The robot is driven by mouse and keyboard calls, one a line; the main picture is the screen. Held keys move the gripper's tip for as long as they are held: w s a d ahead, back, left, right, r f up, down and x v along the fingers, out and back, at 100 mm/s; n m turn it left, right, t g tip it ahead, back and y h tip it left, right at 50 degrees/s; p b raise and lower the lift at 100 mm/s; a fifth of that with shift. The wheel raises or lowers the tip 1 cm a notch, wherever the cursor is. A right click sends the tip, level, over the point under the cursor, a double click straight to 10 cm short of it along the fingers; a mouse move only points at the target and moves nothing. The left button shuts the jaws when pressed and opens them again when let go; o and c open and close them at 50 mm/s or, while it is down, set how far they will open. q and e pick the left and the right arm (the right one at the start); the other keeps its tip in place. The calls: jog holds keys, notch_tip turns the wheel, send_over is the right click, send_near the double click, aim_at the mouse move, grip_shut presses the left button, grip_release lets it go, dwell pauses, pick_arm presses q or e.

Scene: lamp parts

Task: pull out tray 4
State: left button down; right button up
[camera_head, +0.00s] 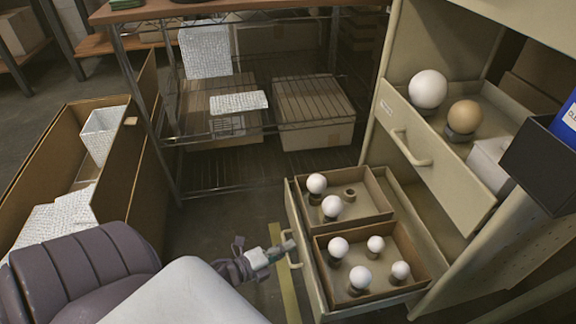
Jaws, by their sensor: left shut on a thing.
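The low tray (302,265), a beige drawer, stands out from the cabinet at the lower right, and its inside shows. I cannot read a number on it, so I cannot confirm that it is tray 4. Its front handle (294,263) faces left. My left gripper (286,246) is at this handle and shut on it; the fingers are small and partly hidden. Two brown boxes in the tray, the back box (375,212) and the front box (414,285), hold several white bulbs in dark sockets. My right gripper is not in view.
A higher drawer (440,183) is also out above, holding a white globe (427,89) and a tan globe (464,116). A wire rack (225,132) with cartons stands behind. A large open box (117,190) with white shades is at left.

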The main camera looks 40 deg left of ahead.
pick_arm(q)
jog(key=c, duration=1.2)
grip_release()
jog(key=v, duration=1.2)
